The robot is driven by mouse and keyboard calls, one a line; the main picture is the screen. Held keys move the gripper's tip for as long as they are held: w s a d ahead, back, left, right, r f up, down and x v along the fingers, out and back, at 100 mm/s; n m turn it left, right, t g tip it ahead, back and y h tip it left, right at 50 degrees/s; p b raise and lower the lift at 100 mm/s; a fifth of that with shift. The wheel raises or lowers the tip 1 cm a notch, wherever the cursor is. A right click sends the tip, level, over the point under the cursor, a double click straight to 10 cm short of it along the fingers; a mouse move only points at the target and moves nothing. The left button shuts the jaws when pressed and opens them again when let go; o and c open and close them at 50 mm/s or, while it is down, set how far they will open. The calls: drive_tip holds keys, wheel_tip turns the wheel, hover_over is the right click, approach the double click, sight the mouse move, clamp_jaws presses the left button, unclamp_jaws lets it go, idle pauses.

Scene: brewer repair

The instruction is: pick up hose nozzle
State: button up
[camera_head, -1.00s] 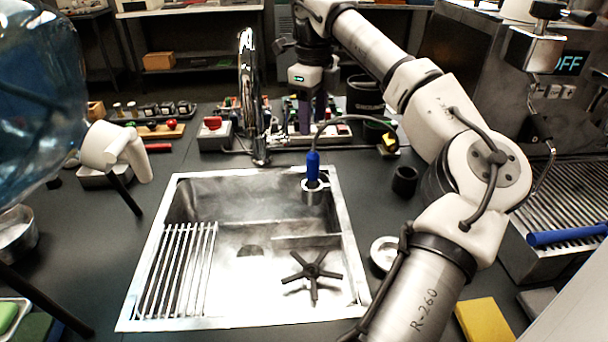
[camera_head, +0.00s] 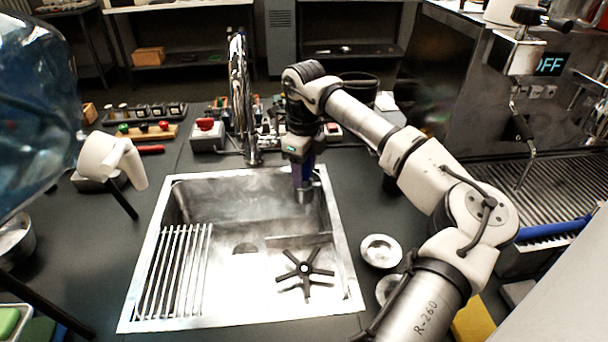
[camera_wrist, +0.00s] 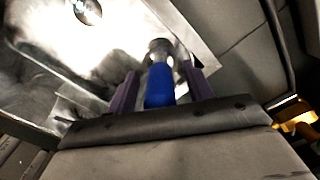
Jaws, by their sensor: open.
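The hose nozzle (camera_wrist: 159,84) has a blue grip and a metal end. In the wrist view it stands between the two purple fingers of my gripper (camera_wrist: 157,90), which are open on either side of it. In the head view my gripper (camera_head: 303,176) points down over the back right corner of the sink, at the nozzle's holder (camera_head: 305,194). There the fingers and wrist hide most of the nozzle. I cannot tell whether a finger touches it.
The steel sink (camera_head: 152,262) has a slatted rack (camera_head: 180,268) at left and a black star-shaped part (camera_head: 304,270) at right. A tall chrome faucet (camera_head: 240,95) stands behind it, left of my gripper. Small round dishes (camera_head: 380,251) lie right of the sink. An espresso machine (camera_head: 470,80) fills the right.

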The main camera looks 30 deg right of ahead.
clamp_jaws()
idle(0.3)
drive_tip(key=shift+r, duration=0.15)
wheel_tip(320, 180, up, 26)
drive_tip(key=p, duration=0.5)
idle(1.0)
drive_tip(key=shift+f, duration=0.2)
